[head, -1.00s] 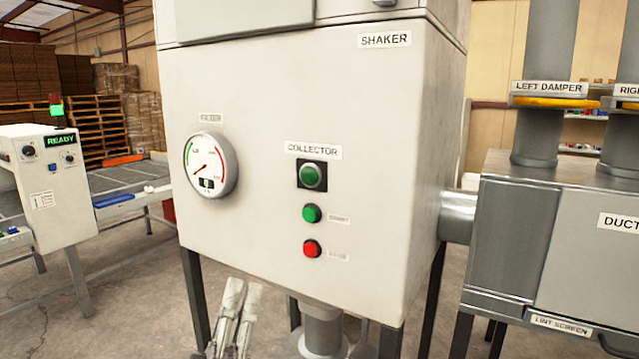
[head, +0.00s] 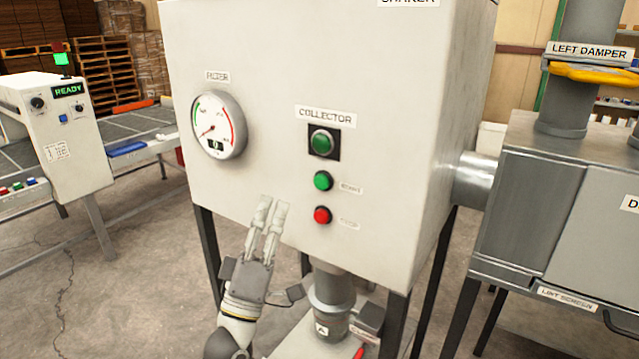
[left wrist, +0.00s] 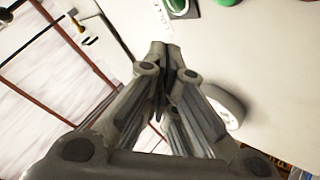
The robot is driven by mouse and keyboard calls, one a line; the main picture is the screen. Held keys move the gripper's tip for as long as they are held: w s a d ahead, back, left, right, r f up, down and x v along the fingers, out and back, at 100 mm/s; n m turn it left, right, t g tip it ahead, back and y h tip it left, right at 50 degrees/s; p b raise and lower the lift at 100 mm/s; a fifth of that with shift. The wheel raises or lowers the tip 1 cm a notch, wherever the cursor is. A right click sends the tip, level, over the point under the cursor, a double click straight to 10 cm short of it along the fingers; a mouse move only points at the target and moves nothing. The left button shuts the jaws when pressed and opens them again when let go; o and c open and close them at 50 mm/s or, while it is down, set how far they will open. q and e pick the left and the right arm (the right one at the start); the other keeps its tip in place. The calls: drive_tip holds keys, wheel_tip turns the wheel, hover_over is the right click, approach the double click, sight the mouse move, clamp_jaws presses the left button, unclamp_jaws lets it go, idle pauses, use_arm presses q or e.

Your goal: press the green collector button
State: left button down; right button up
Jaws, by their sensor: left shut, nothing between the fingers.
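My left gripper (head: 269,205) is shut and empty, pointing up at the cabinet's lower edge, below and left of the buttons. It also shows in the left wrist view (left wrist: 165,48). My right gripper is not in view.
A round dial gauge (head: 219,125) protrudes from the cabinet, left of the buttons. A pipe (head: 332,290) drops beneath the cabinet. A conveyor with a READY control box (head: 67,140) stands at left, metal ductwork (head: 530,200) at right. The panel around the buttons is clear.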

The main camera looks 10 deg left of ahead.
sight(321, 182)
use_arm(q)
drive_tip(key=w+d+b, duration=0.2)
drive_tip(key=w+d, duration=0.1)
drive_tip(key=w, duration=0.4)
drive_tip(key=shift+w, duration=0.4)
drive_tip(key=shift+w, duration=0.1)
idle(1.0)
drive_tip(key=shift+w+d, duration=0.1)
drive_tip(key=shift+w, duration=0.2)
drive_tip(key=shift+w+d+b, duration=0.15)
drive_tip(key=shift+w+b, duration=0.3)
idle(0.8)
idle(0.3)
drive_tip(key=shift+s+a+p, duration=0.3)
drive_tip(key=shift+s+p, duration=0.1)
drive_tip(key=shift+s, duration=0.5)
